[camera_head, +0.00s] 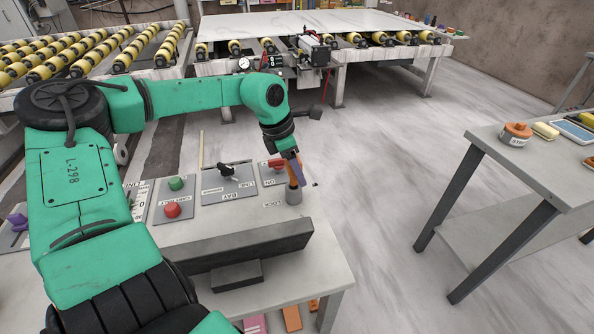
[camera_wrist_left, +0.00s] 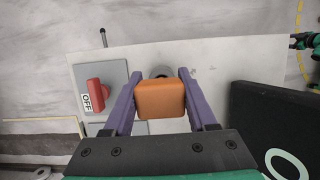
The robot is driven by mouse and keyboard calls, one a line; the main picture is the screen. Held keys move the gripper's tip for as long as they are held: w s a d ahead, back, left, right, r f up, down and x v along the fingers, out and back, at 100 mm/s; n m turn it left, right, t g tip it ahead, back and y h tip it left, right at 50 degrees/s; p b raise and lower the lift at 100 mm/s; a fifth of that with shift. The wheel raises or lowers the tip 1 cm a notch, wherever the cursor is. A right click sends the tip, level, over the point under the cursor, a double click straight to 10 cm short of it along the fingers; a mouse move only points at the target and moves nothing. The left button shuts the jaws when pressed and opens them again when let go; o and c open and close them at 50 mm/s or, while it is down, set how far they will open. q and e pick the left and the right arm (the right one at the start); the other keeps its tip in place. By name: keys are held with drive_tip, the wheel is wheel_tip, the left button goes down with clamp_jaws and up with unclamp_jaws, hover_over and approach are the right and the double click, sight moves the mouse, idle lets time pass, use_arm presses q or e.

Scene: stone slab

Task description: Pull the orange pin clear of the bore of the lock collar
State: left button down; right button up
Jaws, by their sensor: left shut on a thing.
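The orange pin (camera_head: 293,180) stands over the grey lock collar (camera_head: 294,197) on the bench near its right edge. My left gripper (camera_head: 299,174) comes down on the pin from above. In the left wrist view, the purple fingers of my left gripper (camera_wrist_left: 160,76) are shut on the pin's blocky orange head (camera_wrist_left: 160,99), one on each side. The head hides most of the lock collar, whose dark rim (camera_wrist_left: 161,71) shows just beyond it. How deep the pin sits in the bore is hidden. My right gripper is not seen.
A red switch (camera_head: 277,164) and a black lever (camera_head: 228,170) are on panels beside the collar. Open floor separates the bench from the right-hand table (camera_head: 505,160). Roller conveyors stand behind.

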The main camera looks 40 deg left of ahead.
use_arm(q)
drive_tip(key=shift+r, duration=0.35)
drive_tip(key=shift+r+p, duration=1.9)
drive_tip(key=shift+r, duration=1.15)
